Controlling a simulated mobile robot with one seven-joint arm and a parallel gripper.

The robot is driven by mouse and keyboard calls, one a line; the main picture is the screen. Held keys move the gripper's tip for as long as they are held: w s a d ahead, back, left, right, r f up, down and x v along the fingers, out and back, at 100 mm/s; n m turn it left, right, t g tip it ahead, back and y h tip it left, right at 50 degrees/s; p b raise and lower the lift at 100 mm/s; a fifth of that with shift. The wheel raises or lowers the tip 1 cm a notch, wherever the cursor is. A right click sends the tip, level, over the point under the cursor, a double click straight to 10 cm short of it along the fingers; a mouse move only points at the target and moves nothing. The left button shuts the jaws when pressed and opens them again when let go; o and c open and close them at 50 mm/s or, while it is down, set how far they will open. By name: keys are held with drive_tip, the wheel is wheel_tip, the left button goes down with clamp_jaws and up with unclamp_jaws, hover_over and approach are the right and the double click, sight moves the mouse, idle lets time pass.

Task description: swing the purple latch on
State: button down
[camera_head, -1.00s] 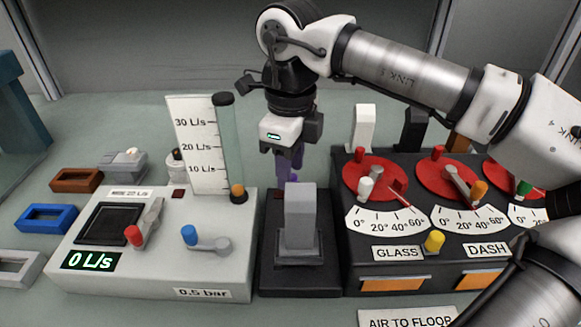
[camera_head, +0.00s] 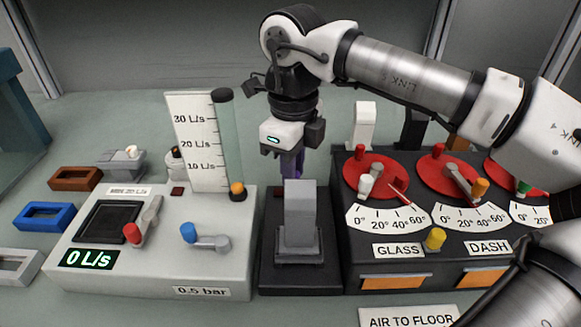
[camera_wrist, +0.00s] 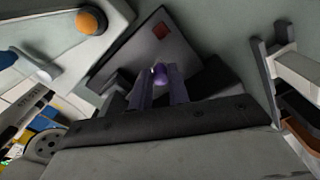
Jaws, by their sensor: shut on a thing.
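The purple latch (camera_wrist: 160,76) shows in the wrist view as a rounded purple knob between the two fingers. My gripper (camera_wrist: 158,92) is shut on it. In the head view my gripper (camera_head: 289,162) points down behind the grey upright block (camera_head: 300,215) on the dark central base (camera_head: 300,278). A bit of purple shows at the fingertips there. The block hides the lower part of the latch, so I cannot tell its swing angle.
Left stands a grey panel (camera_head: 215,270) with a red-tipped lever (camera_head: 140,228), a blue-tipped lever (camera_head: 205,238) and a flow tube (camera_head: 229,140). Right stands a dark panel (camera_head: 370,258) with red dials (camera_head: 376,173). Both sit close to the central base.

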drive_tip(key=shift+d+m, duration=0.4)
drive_tip(key=shift+m, duration=0.6)
drive_tip(key=c, duration=1.3)
unclamp_jaws()
drive_tip(key=shift+c, duration=0.2)
wheel_tip(320, 180, up, 14)
drive_tip(key=shift+f, duration=0.1)
